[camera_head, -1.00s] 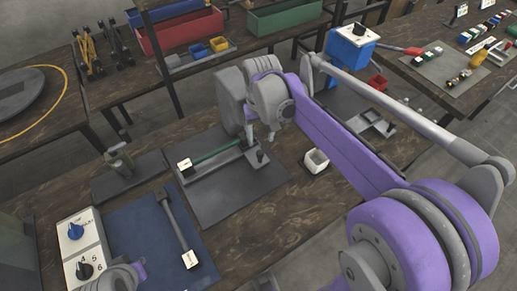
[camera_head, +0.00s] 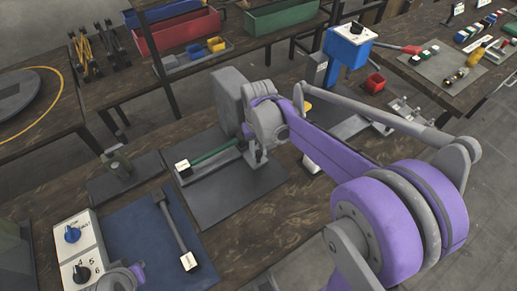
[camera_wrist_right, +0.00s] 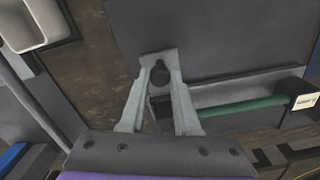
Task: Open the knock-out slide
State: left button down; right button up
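The slide unit stands on a dark grey plate (camera_head: 225,200) in the head view. It has a rail with a green bar (camera_head: 215,155) and a white-labelled end block (camera_head: 183,168). The green bar (camera_wrist_right: 245,106) and label block (camera_wrist_right: 304,101) also show in the wrist view. A dark round knob (camera_wrist_right: 160,73) sits between the fingers of my right gripper (camera_wrist_right: 159,58), at the end of the rail away from the label block. The fingertips look close together around it; whether they grip it is unclear.
A grey press body (camera_head: 229,92) stands close behind my right gripper. A blue mat with a dark bar (camera_head: 175,225) and a control box with knobs (camera_head: 80,245) are at lower left. A white cup (camera_wrist_right: 38,22) is beside the plate. Open wood lies in front.

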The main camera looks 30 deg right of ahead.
grip_shut()
dwell(1.0)
